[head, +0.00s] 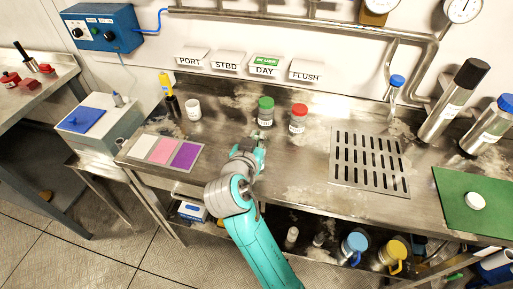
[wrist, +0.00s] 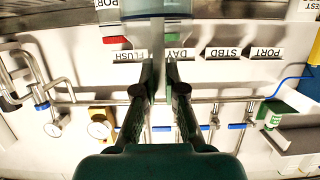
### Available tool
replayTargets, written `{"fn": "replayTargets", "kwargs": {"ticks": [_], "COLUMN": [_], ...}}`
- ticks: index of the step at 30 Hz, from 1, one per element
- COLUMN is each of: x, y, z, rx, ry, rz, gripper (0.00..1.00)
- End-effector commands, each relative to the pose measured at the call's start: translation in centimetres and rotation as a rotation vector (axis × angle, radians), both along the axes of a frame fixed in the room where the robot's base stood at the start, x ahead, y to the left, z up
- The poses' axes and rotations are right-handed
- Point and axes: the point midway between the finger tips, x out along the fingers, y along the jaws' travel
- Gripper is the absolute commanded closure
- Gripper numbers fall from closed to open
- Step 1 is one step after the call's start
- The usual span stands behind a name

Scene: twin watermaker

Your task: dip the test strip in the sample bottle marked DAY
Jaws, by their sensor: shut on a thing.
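My gripper (head: 260,150) is low over the front of the steel bench, just in front of the green-capped bottle (head: 265,112). In the wrist view its fingers (wrist: 161,68) are closed together on a thin pale strip (wrist: 158,50), which looks like the test strip. The strip is too small to tell in the head view. A red-capped bottle (head: 298,118) stands upright just right of the green-capped one. Both have labels too small to read. The DAY sign (head: 264,70), with a green IN USE tag, is on the wall behind; it shows upside down in the wrist view (wrist: 180,54).
A white cup (head: 193,109) and a yellow-topped dark bottle (head: 170,97) stand at left, behind a white, pink and purple card (head: 164,152). A slotted drain (head: 370,162) is at right, beside a green mat (head: 453,205). Steel cylinders (head: 453,103) lean beyond it.

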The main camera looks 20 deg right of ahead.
Motion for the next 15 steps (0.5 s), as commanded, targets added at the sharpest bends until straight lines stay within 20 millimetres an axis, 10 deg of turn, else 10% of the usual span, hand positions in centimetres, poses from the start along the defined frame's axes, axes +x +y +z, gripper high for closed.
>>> {"fn": "replayTargets", "kwargs": {"ticks": [15], "x": [0.0], "y": [0.0], "z": [2.4], "rx": [0.001], "ry": [-0.002], "rz": [0.000], "gripper": [1.00]}}
